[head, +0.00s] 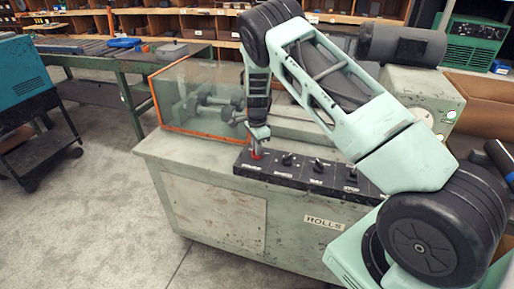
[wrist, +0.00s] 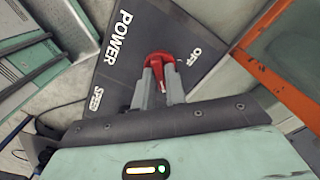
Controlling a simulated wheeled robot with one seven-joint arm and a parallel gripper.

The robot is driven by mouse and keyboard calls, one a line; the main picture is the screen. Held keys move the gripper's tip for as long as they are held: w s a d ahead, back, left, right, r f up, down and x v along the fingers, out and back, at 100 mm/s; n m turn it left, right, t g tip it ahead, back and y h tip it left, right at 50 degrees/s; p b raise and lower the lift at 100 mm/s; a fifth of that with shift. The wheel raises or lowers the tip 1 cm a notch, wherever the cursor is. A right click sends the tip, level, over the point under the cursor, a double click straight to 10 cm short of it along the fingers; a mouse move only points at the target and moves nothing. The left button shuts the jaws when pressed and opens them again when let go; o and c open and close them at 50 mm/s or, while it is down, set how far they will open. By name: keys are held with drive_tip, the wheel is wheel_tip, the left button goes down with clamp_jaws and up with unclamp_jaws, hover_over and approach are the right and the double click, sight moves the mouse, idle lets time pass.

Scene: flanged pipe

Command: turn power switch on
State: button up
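The power switch is a red knob with a small lever (wrist: 160,58) on a dark panel lettered POWER, OFF and SPEED in the wrist view. In the head view its red part (head: 257,154) shows at the left end of the control panel. My gripper (wrist: 159,78) is right at the switch, its two grey fingers close together on either side of the red lever, and it looks shut on it. In the head view my gripper (head: 258,138) points down onto the panel. The fingers partly hide the lever, and which position it is in is not clear.
The control panel (head: 317,173) carries several black switches to the right, on a grey machine cabinet (head: 215,195). A glass guard with an orange frame (head: 180,95) stands just behind and left; its edge (wrist: 280,85) is near my gripper in the wrist view.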

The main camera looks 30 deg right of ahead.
drive_tip(key=o, duration=0.3)
wheel_tip(320, 180, up, 18)
drive_tip(key=b, duration=0.3)
drive_tip(key=shift+f, duration=0.25)
idle(0.4)
drive_tip(key=s+a+r+n+y, duration=0.1)
drive_tip(key=s+a+r+n, duration=0.1)
drive_tip(key=s+a+n, duration=0.75)
drive_tip(key=s+a+r+n+y, duration=0.1)
drive_tip(key=s+a+r+n, duration=0.15)
drive_tip(key=s+a, duration=0.8)
drive_tip(key=s+a+n, duration=0.4)
drive_tip(key=s+n, duration=0.3)
drive_tip(key=s, duration=0.3)
drive_tip(key=s+a+n+h, duration=0.1)
drive_tip(key=s+a+n, duration=0.4)
drive_tip(key=s+n, duration=0.3)
drive_tip(key=shift+s+f, duration=0.4)
drive_tip(key=shift+s, duration=0.6)
